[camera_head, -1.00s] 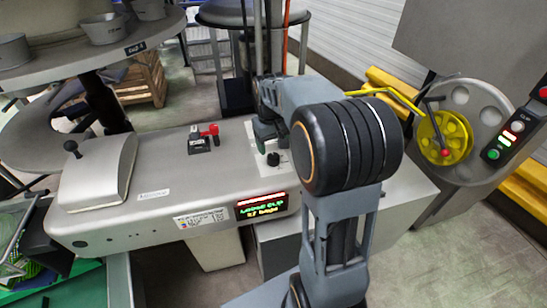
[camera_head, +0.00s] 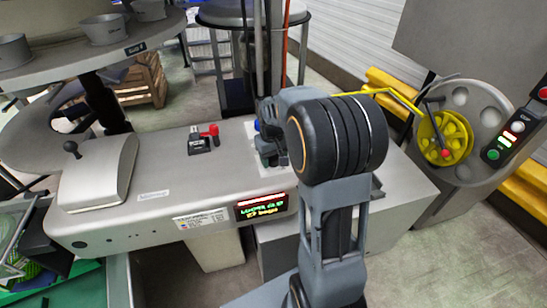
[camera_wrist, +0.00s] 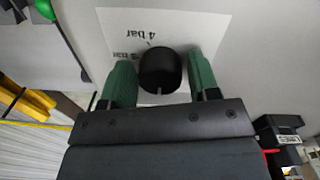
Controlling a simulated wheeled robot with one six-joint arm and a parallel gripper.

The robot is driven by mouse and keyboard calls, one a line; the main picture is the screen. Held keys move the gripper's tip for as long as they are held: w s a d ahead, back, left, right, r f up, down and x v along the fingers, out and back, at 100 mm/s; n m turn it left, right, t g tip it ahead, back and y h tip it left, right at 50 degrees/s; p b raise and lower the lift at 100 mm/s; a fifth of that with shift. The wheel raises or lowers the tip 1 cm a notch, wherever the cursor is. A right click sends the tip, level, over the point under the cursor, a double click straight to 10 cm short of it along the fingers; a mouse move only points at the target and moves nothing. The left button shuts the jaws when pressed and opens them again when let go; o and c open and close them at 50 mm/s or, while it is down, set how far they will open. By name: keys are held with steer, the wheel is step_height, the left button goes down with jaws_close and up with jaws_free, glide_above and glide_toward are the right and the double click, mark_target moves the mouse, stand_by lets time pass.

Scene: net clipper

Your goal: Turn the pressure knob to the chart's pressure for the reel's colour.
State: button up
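The black pressure knob (camera_wrist: 160,70) stands on a white scale plate (camera_wrist: 185,22) in the wrist view. Upside-down "4 bar" and a partly covered "bar" mark show on the plate. My gripper (camera_wrist: 162,78) is open, with its green fingers on either side of the knob. The left finger is very near the knob, contact unclear; a small gap shows at the right. In the head view my gripper (camera_head: 270,150) is over the plate and hides the knob. The reel (camera_head: 446,140) is yellow. A small chart label (camera_head: 202,218) with coloured marks is on the machine front, too small to read.
A lit display (camera_head: 262,207) is beside the chart label. A black device with a red lever (camera_head: 204,138) stands left of the plate. A domed cover with a black ball handle (camera_head: 98,172) is at the machine's left. A button box (camera_head: 515,130) is at the right.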

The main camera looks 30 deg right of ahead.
steer(key=c, duration=0.6)
steer(key=shift+c, duration=0.2)
steer(key=shift+m, duration=0.3)
steer(key=m, duration=0.4)
steer(key=shift+m, duration=0.3)
steer(key=shift+w+m+p, duration=0.1)
steer(key=shift+m+p, duration=0.25)
steer(key=shift+m, duration=1.85)
steer(key=o, duration=0.9)
steer(key=shift+o, duration=0.2)
